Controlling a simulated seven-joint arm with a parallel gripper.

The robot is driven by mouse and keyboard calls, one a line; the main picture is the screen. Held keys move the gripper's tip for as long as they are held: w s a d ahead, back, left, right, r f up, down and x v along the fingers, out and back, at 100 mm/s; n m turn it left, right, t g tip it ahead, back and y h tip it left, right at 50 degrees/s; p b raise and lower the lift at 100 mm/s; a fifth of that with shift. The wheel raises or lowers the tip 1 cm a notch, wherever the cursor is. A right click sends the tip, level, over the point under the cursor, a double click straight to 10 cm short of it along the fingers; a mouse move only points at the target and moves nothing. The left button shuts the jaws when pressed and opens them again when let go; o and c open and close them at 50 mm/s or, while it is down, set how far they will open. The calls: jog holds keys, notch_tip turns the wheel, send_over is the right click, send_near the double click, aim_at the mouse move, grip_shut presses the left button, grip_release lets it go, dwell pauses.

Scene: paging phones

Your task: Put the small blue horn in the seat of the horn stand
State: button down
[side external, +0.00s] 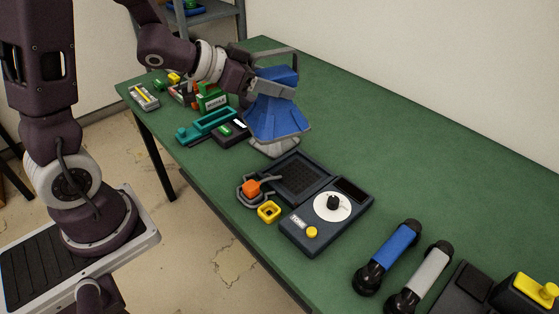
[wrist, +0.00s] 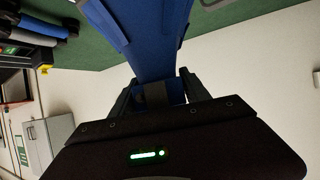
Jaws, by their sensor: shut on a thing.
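The blue horn (side external: 277,118) is upright over the green table in the side view, its wide flared end down. My gripper (side external: 252,82) is shut on its narrower upper part from the left. In the wrist view the horn (wrist: 158,45) runs up and away from between my two fingers (wrist: 160,95). A pale grey rounded piece (side external: 274,148) shows just under the flare; it may be the horn stand, mostly hidden by the horn. I cannot tell whether the horn touches it. A grey bracket (side external: 273,53) shows behind the horn's top.
A dark tone box (side external: 326,217) with a dial, an orange-topped piece (side external: 252,188) and a yellow square ring (side external: 268,211) lie in front. Blue (side external: 388,257) and grey (side external: 420,277) handheld cylinders lie at front right. Teal and green parts (side external: 212,122) lie left. The back right table is clear.

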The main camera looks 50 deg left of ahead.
aim_at(267, 56)
notch_tip(267, 56, up, 5)
jog(key=shift+r, duration=0.15)
jog(key=w+n+y, duration=0.3)
jog(key=w+y, duration=0.1)
jog(key=w, duration=2)
notch_tip(267, 56, down, 25)
jog(key=shift+s+t, duration=0.25)
jog(key=shift+t, duration=0.15)
jog(key=c, duration=0.5)
grip_release()
jog(key=shift+f, duration=0.2)
